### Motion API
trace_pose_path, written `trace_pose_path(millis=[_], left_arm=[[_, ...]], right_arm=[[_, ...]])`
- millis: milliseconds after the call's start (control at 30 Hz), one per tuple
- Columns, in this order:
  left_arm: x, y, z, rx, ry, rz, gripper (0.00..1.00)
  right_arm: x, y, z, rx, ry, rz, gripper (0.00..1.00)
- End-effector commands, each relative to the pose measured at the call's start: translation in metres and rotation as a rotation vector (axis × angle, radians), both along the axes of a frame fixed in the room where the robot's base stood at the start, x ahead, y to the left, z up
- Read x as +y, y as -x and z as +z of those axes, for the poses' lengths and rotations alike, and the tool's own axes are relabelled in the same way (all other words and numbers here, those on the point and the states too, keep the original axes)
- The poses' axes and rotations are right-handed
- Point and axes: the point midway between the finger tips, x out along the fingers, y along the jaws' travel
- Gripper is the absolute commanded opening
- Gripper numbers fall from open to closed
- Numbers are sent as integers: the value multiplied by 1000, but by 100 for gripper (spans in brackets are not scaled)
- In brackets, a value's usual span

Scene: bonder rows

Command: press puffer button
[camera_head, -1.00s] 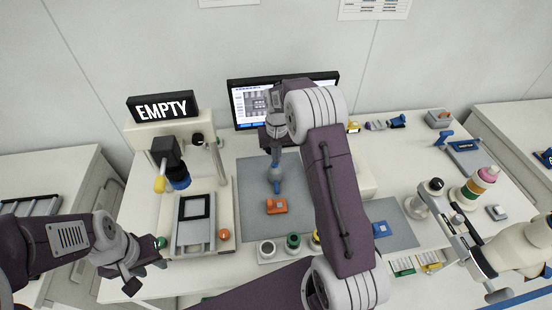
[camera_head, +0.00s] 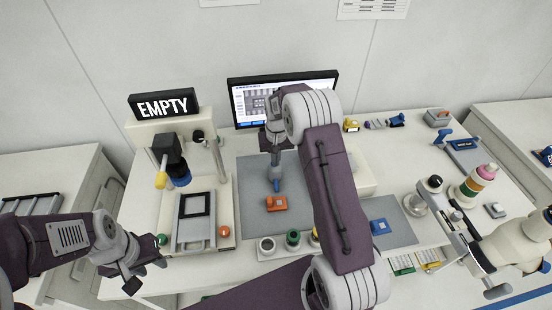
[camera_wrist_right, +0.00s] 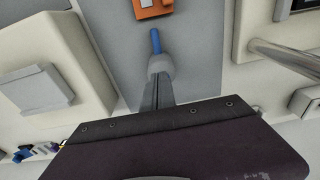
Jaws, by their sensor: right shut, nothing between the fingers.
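No thing in view carries a readable puffer label, so I cannot tell which button is the puffer's. An orange button (camera_head: 223,231) and a green button (camera_head: 162,240) flank the front of the machine under the EMPTY sign. My left gripper (camera_head: 146,275) is open and empty, just in front of the green button and apart from it. My right gripper (camera_head: 275,168) points down over the grey mat and is shut. A pale bulb with a blue rod (camera_wrist_right: 155,41) shows at its tip in the right wrist view, close to an orange block (camera_head: 276,203).
The machine with the EMPTY sign (camera_head: 163,103) stands at the left. A monitor (camera_head: 247,100) is behind the mat (camera_head: 254,224). Several round pots stand at the mat's front edge.

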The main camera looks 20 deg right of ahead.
Motion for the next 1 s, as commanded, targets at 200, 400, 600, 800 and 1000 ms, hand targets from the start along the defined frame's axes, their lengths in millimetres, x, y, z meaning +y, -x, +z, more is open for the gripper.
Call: trace_pose_path(millis=[200,400,600,800,1000], left_arm=[[0,0,15,0,0,0,36],[0,0,35,-2,0,0,36],[0,0,25,0,0,0,36],[0,0,24,0,0,0,36],[0,0,24,0,0,0,36]], right_arm=[[2,7,10,23,-4,1,0],[1,2,53,-6,3,2,0],[2,5,101,-10,3,2,0],[2,7,134,-9,2,2,0],[2,8,144,-7,3,2,0]])
